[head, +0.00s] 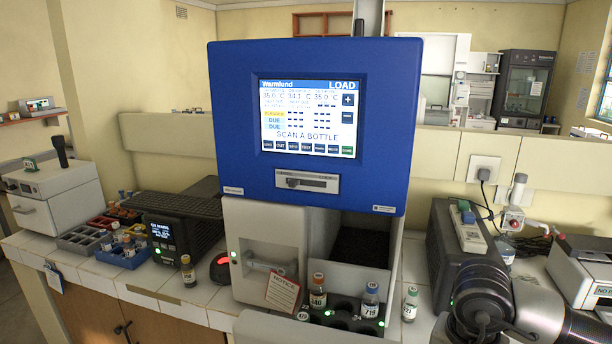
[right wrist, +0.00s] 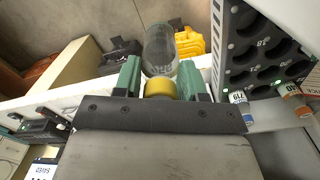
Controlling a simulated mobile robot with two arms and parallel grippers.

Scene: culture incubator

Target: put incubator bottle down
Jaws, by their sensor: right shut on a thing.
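My right gripper (right wrist: 160,82) shows in the right wrist view with its green fingers shut on a bottle (right wrist: 160,50). The bottle is clear, with a yellow cap between the fingers; its label cannot be seen. A dark rack with numbered round holes (right wrist: 238,52) is to the right of the gripper, apart from the held bottle. In the head view the blue incubator (head: 222,130) has its screen reading "SCAN A BOTTLE". Bottles marked 340 (head: 317,298) and 719 (head: 370,303) stand in its lower rack (head: 342,316). My left gripper is not in view.
A small bottle (head: 410,303) stands right of the rack. Another (head: 188,272) stands on the tiled counter beside a black display box (head: 165,240). A notice card (head: 283,291) leans at the incubator's front. Blue and grey racks (head: 125,255) are at left.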

